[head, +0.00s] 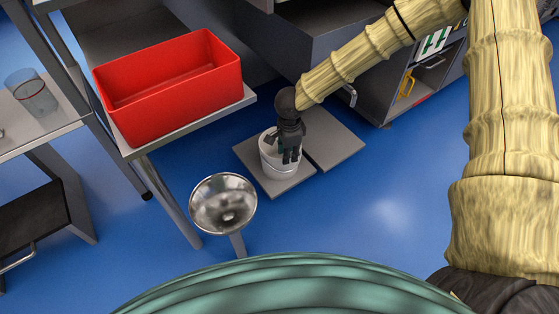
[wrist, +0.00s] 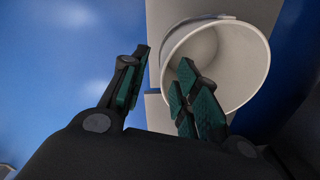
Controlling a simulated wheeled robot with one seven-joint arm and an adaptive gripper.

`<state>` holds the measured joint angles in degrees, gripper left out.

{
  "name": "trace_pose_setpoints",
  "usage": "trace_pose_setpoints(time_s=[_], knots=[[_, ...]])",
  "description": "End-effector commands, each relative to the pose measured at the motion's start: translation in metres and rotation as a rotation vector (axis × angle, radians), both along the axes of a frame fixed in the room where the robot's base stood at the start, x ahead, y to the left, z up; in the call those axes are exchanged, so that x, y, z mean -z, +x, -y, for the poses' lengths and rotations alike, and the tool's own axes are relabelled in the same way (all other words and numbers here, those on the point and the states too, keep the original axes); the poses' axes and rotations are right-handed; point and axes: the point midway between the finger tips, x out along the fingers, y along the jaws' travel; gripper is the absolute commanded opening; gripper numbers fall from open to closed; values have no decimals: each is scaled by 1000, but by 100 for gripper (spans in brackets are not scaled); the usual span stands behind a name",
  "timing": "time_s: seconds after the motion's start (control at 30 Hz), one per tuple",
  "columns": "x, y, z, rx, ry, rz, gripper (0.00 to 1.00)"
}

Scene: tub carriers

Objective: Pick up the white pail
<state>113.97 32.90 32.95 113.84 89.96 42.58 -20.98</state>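The white pail (head: 282,168) stands upright on a grey slab (head: 247,150) on the blue floor in the head view. In the wrist view its round rim and empty-looking inside (wrist: 208,47) show at the upper right. My gripper (head: 290,158) is at the pail, coming from above. In the wrist view my gripper (wrist: 160,85) is open, with green pads on its fingers. The right finger overlaps the pail's opening and the left finger is outside the rim, so the near wall lies between them. I cannot tell whether either finger touches the pail.
A red tub (head: 185,100) sits on a grey shelf at the left. A shiny metal bowl on a stand (head: 223,203) is close to the pail, at its lower left. A second grey slab (head: 335,140) lies right of the pail. Grey cabinets (head: 320,50) stand behind. Floor at right is clear.

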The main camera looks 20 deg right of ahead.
Motion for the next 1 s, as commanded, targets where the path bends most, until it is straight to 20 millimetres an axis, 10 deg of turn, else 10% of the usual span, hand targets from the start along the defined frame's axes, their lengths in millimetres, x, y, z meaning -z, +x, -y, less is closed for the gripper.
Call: trace_pose_setpoints(time_s=[1.0], knots=[[81,10,-2,15,11,-2,30]])
